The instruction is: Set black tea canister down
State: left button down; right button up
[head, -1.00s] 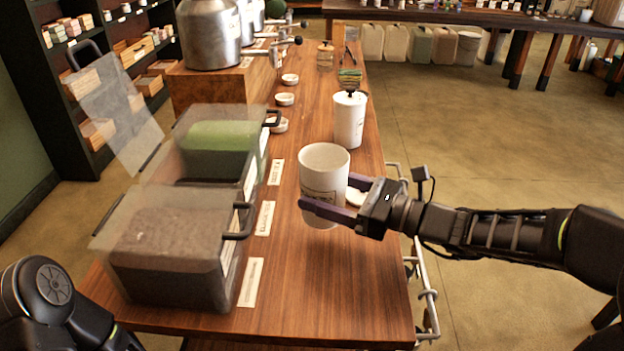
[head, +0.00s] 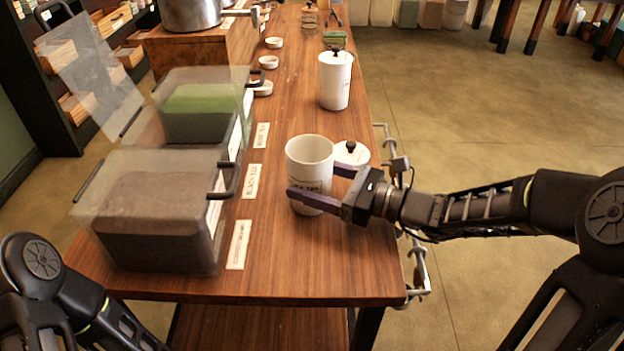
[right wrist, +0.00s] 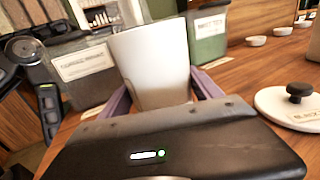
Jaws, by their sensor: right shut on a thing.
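The black tea canister (head: 309,165) is a white, open-topped cylinder with a label on its side. It stands upright at the wooden counter's front middle; I cannot tell whether its base touches the wood. My right gripper (head: 318,184) is shut on it, one purple finger on each side. The canister also fills the middle of the right wrist view (right wrist: 152,62). Its white lid with a dark knob (head: 351,154) lies on the counter just behind the gripper, and shows at the right of the right wrist view (right wrist: 300,105). My left gripper is out of view; only part of that arm shows.
Clear bins with brown (head: 160,210) and green (head: 200,112) contents line the counter's left side. A lidded white canister (head: 335,80) stands farther back. Small white dishes (head: 268,62) and label cards (head: 239,245) lie nearby. A metal rail (head: 418,265) runs along the right edge. The front counter is clear.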

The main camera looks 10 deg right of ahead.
jog(key=o, duration=1.7)
jog(key=shift+f, duration=0.1)
jog(key=shift+o, duration=0.2)
jog(key=shift+r, duration=0.2)
jog(key=p+v, duration=0.1)
jog(key=v, duration=1.1)
